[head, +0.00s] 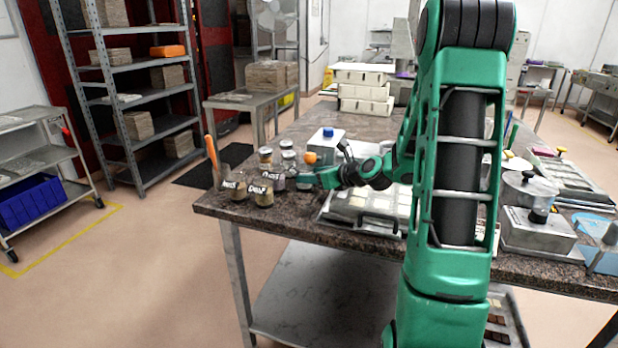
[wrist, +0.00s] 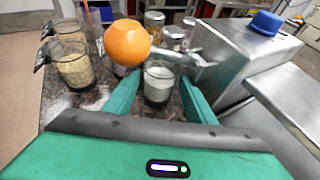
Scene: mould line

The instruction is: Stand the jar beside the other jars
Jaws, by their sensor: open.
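A small glass jar (wrist: 158,84) with pale, whitish contents stands on the dark stone worktop in the wrist view. My gripper (wrist: 160,93) is open, with one green finger on each side of this jar; I cannot tell whether either finger touches it. In the head view my gripper (head: 318,178) is low over the table's near left part. Other jars stand close by: two labelled jars with brownish contents, one at the front (head: 261,194) and one to its left (head: 236,189), and several lidded jars (head: 288,160) behind. A grain-filled jar (wrist: 75,66) is at left in the wrist view.
An orange ball-like thing (wrist: 127,42) is close to the left finger; its support is unclear. A metal box (head: 325,146) with a blue cap stands right of the jars. A tool holder (head: 222,177) is at the table's left edge. A moulded tray (head: 370,208) lies right of my gripper.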

